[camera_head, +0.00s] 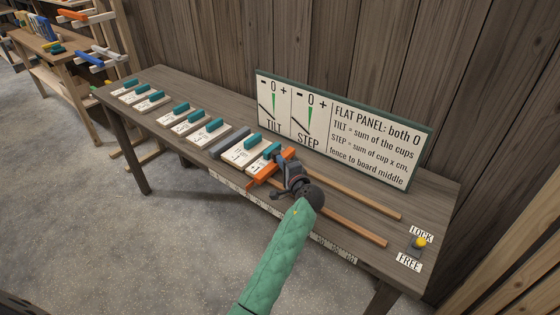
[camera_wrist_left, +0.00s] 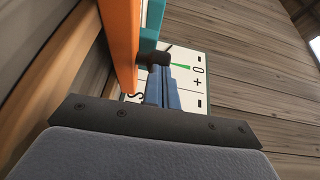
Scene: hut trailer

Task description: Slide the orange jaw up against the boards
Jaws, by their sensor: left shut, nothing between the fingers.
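The orange jaw (camera_head: 265,169) stands across the bench just right of two white boards (camera_head: 243,153) with teal handles. The right-hand board is right beside it; I cannot tell whether they touch. A grey block (camera_head: 229,142) is on the boards' left side. My left gripper (camera_head: 284,166) is at the jaw's right side, shut and empty, and hides part of it. In the left wrist view the jaw (camera_wrist_left: 122,40) runs just left of the closed blue fingers (camera_wrist_left: 161,86). A dark piece is at their tips. My right gripper is not in view.
Two wooden rails (camera_head: 358,196) run right of the jaw. A yellow-knobbed lever (camera_head: 420,242) stands between the LOCK and FREE labels. A sign with TILT and STEP dials (camera_head: 340,128) stands behind. Several more boards (camera_head: 187,121) lie on the left.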

